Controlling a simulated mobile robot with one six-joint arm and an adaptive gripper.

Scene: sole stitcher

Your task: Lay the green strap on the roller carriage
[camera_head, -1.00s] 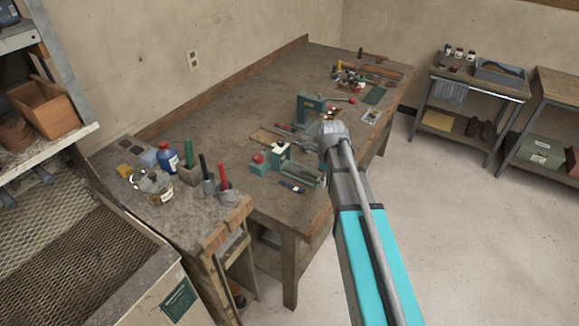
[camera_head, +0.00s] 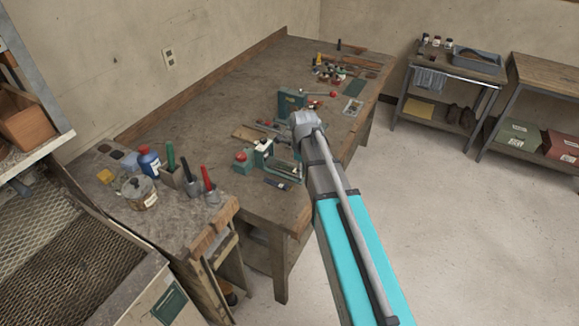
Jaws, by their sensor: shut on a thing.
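The stitching machine (camera_head: 291,103) stands on the workbench (camera_head: 215,95), with teal blocks and metal rails just in front of it. A teal block with a red knob (camera_head: 242,160) sits at the left end of this group. The roller carriage appears to be among these parts, but I cannot pick it out at this size. My arm reaches up from the lower right and its grey joint covers part of the machine area. My gripper is hidden behind the arm. I cannot make out the green strap.
A side table holds a blue bottle (camera_head: 149,162), a glass jar (camera_head: 139,193) and colored-handled tools (camera_head: 209,183). Small bottles, tools and a dark green mat (camera_head: 355,88) lie at the bench's far end. Shelving (camera_head: 450,85) stands at the right. The bench's back left is clear.

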